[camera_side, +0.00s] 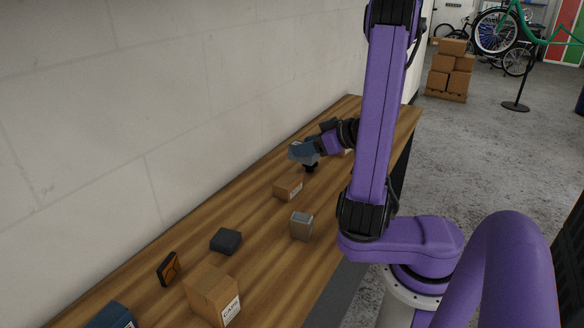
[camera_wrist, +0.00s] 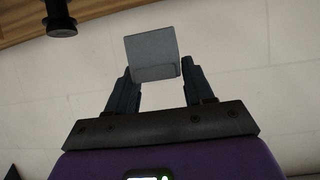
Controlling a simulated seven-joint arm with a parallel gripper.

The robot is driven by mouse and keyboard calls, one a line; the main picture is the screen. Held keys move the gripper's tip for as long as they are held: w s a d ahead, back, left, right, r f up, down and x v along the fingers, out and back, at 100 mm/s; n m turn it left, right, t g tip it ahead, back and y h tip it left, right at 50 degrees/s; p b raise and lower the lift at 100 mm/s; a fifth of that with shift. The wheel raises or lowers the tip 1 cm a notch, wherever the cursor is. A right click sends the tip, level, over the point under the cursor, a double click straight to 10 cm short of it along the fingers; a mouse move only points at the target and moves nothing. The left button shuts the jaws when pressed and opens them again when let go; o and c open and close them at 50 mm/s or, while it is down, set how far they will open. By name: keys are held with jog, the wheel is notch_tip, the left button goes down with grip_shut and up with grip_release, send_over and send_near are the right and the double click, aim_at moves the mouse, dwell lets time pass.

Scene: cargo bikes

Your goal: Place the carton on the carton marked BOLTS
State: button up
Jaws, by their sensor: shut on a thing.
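My gripper (camera_wrist: 153,75) is shut on a grey box-shaped carton (camera_wrist: 150,47), held between its two fingers in the wrist view. In the side view my gripper (camera_side: 310,148) is over the far half of the bench, with the blue-grey carton (camera_side: 299,152) at its tip, apparently above the wood. A brown carton (camera_side: 288,187) with a small white label lies nearer on the bench. I cannot read BOLTS on any carton.
A black knob-like thing (camera_side: 311,168) stands just below my gripper; it also shows in the wrist view (camera_wrist: 60,18). A silver-grey box (camera_side: 302,226), a dark box (camera_side: 226,241), an orange-black thing (camera_side: 168,268) and a blue box (camera_side: 112,317) are on the bench (camera_side: 262,262). The wall borders its left.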

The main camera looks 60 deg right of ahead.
jog(key=w+d+f, duration=0.1)
jog(key=w+f, duration=0.1)
jog(key=w+d+f, duration=0.1)
jog(key=w+f, duration=0.1)
jog(key=w+d+f, duration=0.1)
jog(key=w+f, duration=0.1)
jog(key=shift+w+f, duration=0.2)
jog(key=shift+f, duration=1.75)
jog(key=shift+f, duration=0.1)
jog(key=o, duration=1.1)
